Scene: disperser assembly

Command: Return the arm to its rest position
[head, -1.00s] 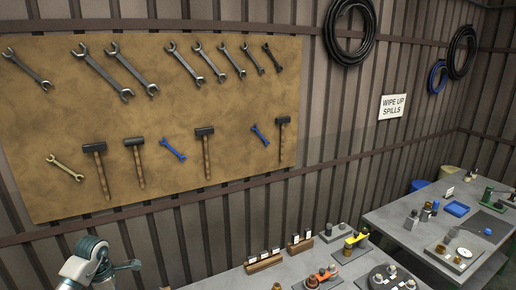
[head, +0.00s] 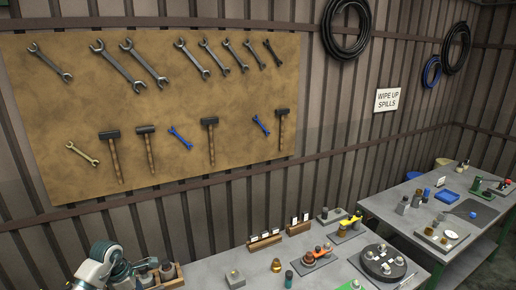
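My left arm comes in at the bottom left, white and teal. Its gripper (head: 146,265) is at the end, in front of a small brown holder (head: 168,274) with dark-topped pieces. The fingers are small and partly lost against that holder, so I cannot tell whether they are open or shut, or touching it. My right gripper is out of view.
A grey table (head: 215,268) holds small parts, brown racks (head: 265,241), a fixture with a yellow piece (head: 347,226) and a round dark plate (head: 383,263). A second table (head: 400,215) stands at right. A tool board (head: 60,110) hangs on the wall.

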